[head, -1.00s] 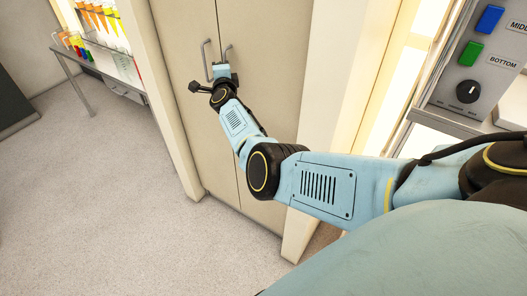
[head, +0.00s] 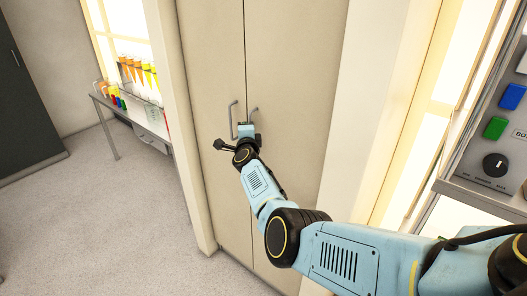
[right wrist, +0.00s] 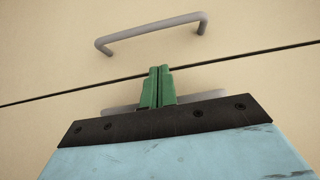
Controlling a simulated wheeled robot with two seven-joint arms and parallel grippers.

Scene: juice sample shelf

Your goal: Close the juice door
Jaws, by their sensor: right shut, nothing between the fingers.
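The beige cabinet has a left door (head: 213,70) and a right door (head: 290,70), which look flush with only a thin dark seam between them. The left door's grey handle (head: 233,119) and the right door's handle (head: 254,110) stand on either side of the seam. My right gripper (head: 247,127) is at the doors by the handles. In the right wrist view its green fingers (right wrist: 157,86) are shut together and empty, over the seam. One handle (right wrist: 150,33) shows whole beyond them; the other (right wrist: 120,109) is partly hidden behind the gripper. Contact with the door cannot be told. My left gripper is out of view.
A table (head: 118,108) with several coloured bottles and orange tubes stands at left beside the cabinet. A control panel with a black knob (head: 496,164) and coloured buttons is at right. The floor (head: 110,220) at left is clear.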

